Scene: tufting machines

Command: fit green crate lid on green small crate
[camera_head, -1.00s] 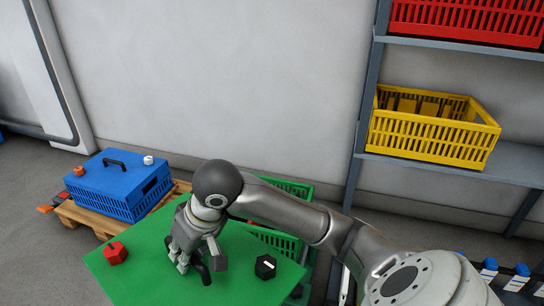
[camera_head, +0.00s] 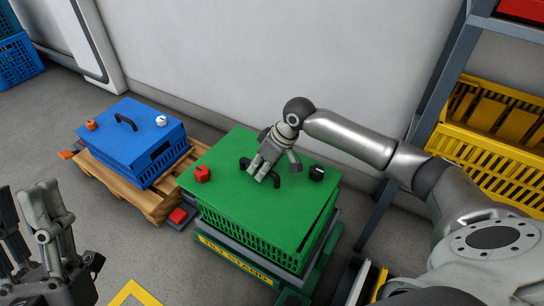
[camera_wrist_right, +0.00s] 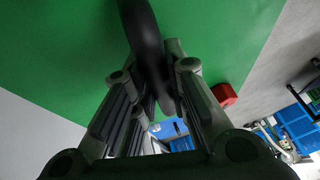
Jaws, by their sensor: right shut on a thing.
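The green crate lid (camera_head: 240,196) is a flat green panel with a black handle (camera_head: 246,163), a red knob (camera_head: 203,174) and a black knob (camera_head: 317,173). My right gripper (camera_head: 262,175) is shut on the handle, which also shows between its fingers in the right wrist view (camera_wrist_right: 146,45). The lid lies over the green small crate (camera_head: 250,238), whose slotted front wall shows below it. The lid's left corner juts past the crate. I cannot tell whether it touches the rim all round. My left gripper (camera_head: 62,250) is empty at lower left, fingers apart.
The crate is on a green stand (camera_head: 232,262) marked "TILT STAND". A blue lidded crate (camera_head: 128,150) sits on a wooden pallet (camera_head: 150,203) to the left. A shelf with a yellow crate (camera_head: 490,150) stands right. A wall is close behind.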

